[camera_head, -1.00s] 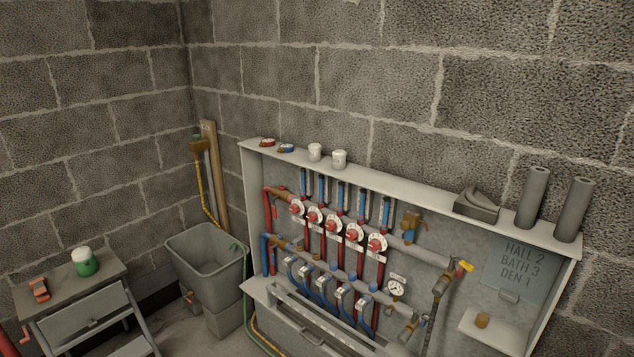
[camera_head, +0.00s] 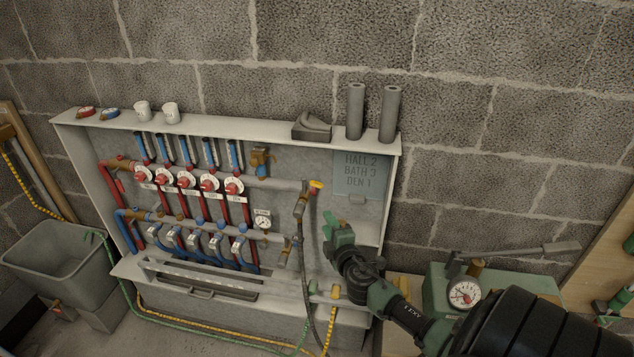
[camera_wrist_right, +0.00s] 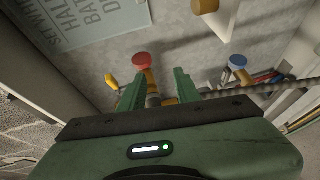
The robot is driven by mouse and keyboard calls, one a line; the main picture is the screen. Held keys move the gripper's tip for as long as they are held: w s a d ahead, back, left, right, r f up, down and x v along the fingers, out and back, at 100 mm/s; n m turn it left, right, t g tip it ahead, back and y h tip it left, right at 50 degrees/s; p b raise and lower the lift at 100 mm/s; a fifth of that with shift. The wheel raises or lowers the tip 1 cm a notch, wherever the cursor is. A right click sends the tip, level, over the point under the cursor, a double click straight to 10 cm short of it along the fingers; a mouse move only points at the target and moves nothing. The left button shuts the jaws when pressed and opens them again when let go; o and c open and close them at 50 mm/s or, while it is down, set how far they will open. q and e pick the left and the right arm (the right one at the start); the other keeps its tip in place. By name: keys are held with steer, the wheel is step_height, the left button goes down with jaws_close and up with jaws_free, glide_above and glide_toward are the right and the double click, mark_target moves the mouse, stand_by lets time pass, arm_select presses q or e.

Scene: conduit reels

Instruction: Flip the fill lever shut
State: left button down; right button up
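A yellow lever (camera_head: 316,185) sits on top of the brass valve (camera_head: 299,205) at the right end of the manifold, in the head view. My right gripper (camera_head: 339,229) is to the right of this valve and lower than the lever, in front of the cabinet. In the right wrist view my right gripper (camera_wrist_right: 160,80) has its two green fingers apart with a gap between them. A yellow handle (camera_wrist_right: 112,82) and a red cap (camera_wrist_right: 141,60) show by the left finger; I cannot tell whether this handle is the same lever. My left gripper is not in view.
The manifold has several red dials (camera_head: 186,181) and a pressure gauge (camera_head: 263,222). A lettered card (camera_head: 360,172) hangs at the cabinet's right. A green box with a gauge (camera_head: 463,295) stands at right. A blue cap (camera_wrist_right: 238,61) and hoses lie near the gripper.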

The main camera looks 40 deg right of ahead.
steer(key=n+t, duration=0.1)
steer(key=t, duration=0.1)
glide_toward(319, 187)
steer(key=x, duration=0.4)
steer(key=shift+h, duration=0.3)
steer(key=x, duration=0.6)
steer(key=shift+w+a, duration=0.1)
steer(key=shift+a, duration=0.05)
steer(key=shift+w+d, duration=0.25)
steer(key=shift+w, duration=0.35)
steer(key=shift+f, duration=0.1)
jaws_close()
